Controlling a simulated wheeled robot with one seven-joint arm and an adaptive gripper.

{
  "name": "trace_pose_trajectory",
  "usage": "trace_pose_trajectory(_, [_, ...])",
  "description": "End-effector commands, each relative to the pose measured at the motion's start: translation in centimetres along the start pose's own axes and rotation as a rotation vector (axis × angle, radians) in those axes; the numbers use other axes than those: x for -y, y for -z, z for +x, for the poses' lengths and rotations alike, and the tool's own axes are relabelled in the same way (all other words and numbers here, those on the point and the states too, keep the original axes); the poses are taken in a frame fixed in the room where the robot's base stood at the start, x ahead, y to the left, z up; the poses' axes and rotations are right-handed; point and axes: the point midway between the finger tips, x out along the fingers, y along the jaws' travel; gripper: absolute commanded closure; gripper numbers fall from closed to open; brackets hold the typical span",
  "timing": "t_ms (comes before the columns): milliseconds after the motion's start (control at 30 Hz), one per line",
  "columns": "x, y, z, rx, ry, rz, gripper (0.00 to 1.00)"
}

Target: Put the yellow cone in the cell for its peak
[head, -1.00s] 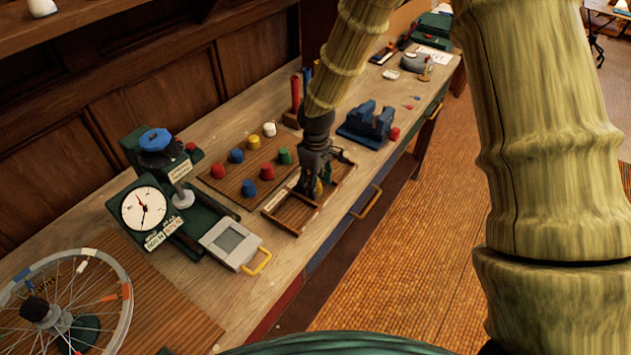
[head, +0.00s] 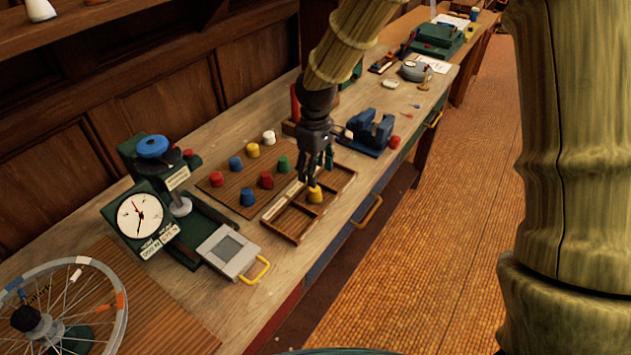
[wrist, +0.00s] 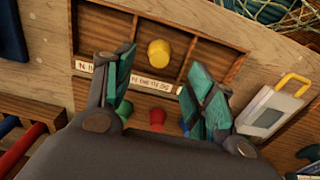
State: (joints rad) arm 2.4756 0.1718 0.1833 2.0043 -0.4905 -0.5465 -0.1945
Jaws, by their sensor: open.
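The yellow cone (head: 315,195) stands in the middle cell of a three-cell wooden tray (head: 294,239). In the wrist view the cone (wrist: 158,53) is between two dividers of the tray (wrist: 222,62), apart from the fingers. My gripper (head: 320,178) is open and empty just above the cone; its spread fingers (wrist: 160,75) also show in the wrist view. White label strips run along the tray's edge, their text too small to read surely. A dial gauge (head: 128,222) with thin hands stands to the left; its reading is unclear.
A board (head: 218,182) behind the tray holds several red, blue, green and white cones. A grey device with a yellow handle (head: 229,255) lies left of the tray.

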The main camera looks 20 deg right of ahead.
Motion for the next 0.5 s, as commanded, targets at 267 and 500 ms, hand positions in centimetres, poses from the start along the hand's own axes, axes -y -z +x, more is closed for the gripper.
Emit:
trace_pose_trajectory(267, [-0.1,0.0,-3.2,-0.001,0.0,0.002,0.45])
trace_pose_trajectory(500, [0.0,0.0,-4.2,0.0,0.001,0.001,0.45])
